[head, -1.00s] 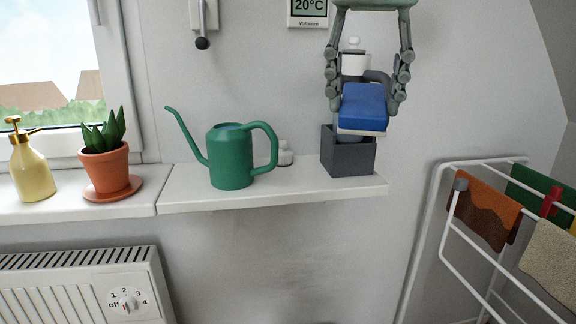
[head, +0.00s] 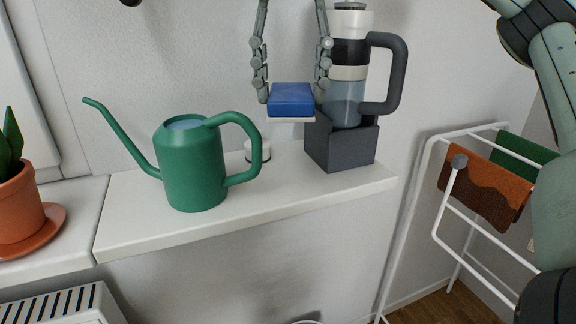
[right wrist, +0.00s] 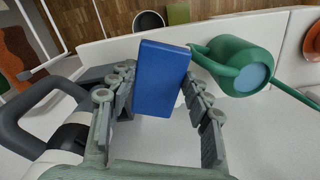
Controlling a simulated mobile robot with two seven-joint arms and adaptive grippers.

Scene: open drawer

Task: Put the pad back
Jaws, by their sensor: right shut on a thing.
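The pad (head: 291,99) is a blue block with a thin pale layer underneath. My right gripper (head: 293,88) is shut on it, one finger at each side, and holds it above the shelf, left of the dark grey box. The blue pad also shows in the right wrist view (right wrist: 161,78), between the fingers of the right gripper (right wrist: 158,95). A bottle-like device (head: 346,98) with a clear lower part and dark handle stands upright in the open-topped grey box (head: 345,148). My left gripper is not in view.
A green watering can (head: 194,165) stands on the white shelf (head: 240,215), left of the pad. A small white round thing (head: 258,151) sits behind it. A potted plant (head: 18,200) is far left. A drying rack (head: 437,150) with cloths stands right of the shelf.

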